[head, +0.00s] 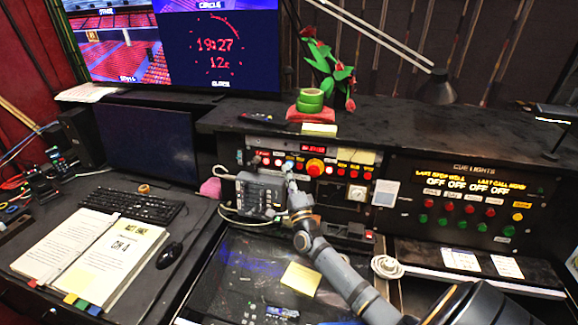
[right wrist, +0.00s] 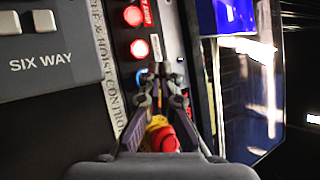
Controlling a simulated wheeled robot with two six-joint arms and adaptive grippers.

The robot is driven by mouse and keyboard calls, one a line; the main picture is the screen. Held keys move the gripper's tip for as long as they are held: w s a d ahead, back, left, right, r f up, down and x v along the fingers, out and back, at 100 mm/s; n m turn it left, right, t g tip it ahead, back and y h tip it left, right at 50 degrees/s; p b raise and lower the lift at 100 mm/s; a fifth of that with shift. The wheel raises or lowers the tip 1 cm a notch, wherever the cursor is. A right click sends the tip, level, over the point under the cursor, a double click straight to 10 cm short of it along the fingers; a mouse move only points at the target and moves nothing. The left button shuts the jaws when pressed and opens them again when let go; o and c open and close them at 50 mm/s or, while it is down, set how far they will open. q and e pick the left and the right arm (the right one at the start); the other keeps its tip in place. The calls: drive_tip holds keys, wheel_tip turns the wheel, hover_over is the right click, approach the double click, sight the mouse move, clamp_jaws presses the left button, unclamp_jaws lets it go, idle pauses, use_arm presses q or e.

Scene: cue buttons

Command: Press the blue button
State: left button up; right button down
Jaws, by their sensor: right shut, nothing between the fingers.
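The blue button (right wrist: 141,75) shows in the right wrist view as a small lit blue patch, just left of my fingertips and partly covered by them. My right gripper (right wrist: 160,76) is shut and empty, its fingertips over the panel close to the button. In the head view my right gripper (head: 290,176) reaches up to the row of buttons on the control panel, where a bluish button (head: 289,163) shows just above the fingertips. I cannot tell whether the fingertips touch it. My left gripper is not in view.
Lit red buttons (right wrist: 138,47) sit in the same row. A big red knob on a yellow base (head: 315,167) is right of my gripper. A grey box (head: 259,193) stands close on the left. The cue lights panel (head: 470,200) is further right.

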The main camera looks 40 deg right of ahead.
idle(0.4)
drive_tip(key=shift+w+d, duration=0.3)
drive_tip(key=shift+d, duration=0.05)
drive_tip(key=shift+w+d+b, duration=0.25)
drive_tip(key=shift+b, duration=0.25)
idle(0.5)
drive_tip(key=shift+s, duration=0.1)
drive_tip(key=shift+s+a+p, duration=0.45)
drive_tip(key=shift+a+p, duration=0.05)
drive_tip(key=shift+a, duration=0.1)
drive_tip(key=s+a+p, duration=0.1)
drive_tip(key=a, duration=0.1)
drive_tip(key=s+a+p, duration=0.1)
drive_tip(key=s, duration=0.1)
drive_tip(key=shift+s+a+r, duration=0.1)
drive_tip(key=shift+a+r, duration=0.25)
drive_tip(key=shift+r, duration=0.05)
